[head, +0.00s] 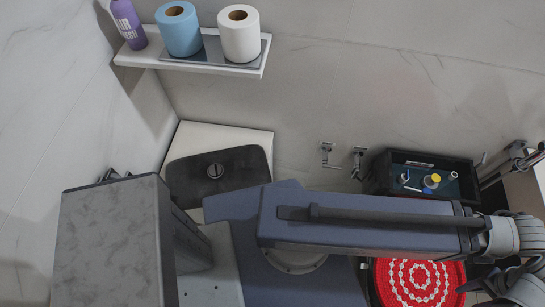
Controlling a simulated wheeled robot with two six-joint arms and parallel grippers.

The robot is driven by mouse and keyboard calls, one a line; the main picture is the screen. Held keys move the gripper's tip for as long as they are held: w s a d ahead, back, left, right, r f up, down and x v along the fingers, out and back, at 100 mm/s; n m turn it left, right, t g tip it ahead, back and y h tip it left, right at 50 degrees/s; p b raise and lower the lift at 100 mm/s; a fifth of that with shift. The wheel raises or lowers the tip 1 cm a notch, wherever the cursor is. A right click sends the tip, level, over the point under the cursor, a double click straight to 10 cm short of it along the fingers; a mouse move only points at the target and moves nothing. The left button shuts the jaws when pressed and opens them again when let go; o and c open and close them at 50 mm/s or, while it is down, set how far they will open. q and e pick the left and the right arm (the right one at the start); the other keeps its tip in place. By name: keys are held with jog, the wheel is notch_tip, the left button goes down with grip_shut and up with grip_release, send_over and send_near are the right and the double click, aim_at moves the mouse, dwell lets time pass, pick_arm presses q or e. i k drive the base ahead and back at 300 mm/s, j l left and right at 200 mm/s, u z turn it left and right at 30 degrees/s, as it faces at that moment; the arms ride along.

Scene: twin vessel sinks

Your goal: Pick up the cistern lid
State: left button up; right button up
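The cistern lid (240,165), a dark, nearly black slab with rounded corners and a round metallic button, lies level against a white block (225,137) by the back wall. Its front edge is partly hidden behind the grey block and my blue-grey arm link. Neither gripper can be made out in the head view. My large arm link crosses the middle of the view, with grey joints at the right edge. Nothing is seen touching the lid.
A white wall shelf (140,58) holds a purple can (128,22), a blue roll (180,35) and a white roll (240,42). A dark box (382,172) with small items and a red-and-white patterned mat (415,283) are at right. A grey marbled block (110,240) stands at left.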

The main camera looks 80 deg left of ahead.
aim_at(188, 178)
jog(key=u, duration=3.5)
jog(key=k+u, duration=0.2)
jog(key=u, duration=0.25)
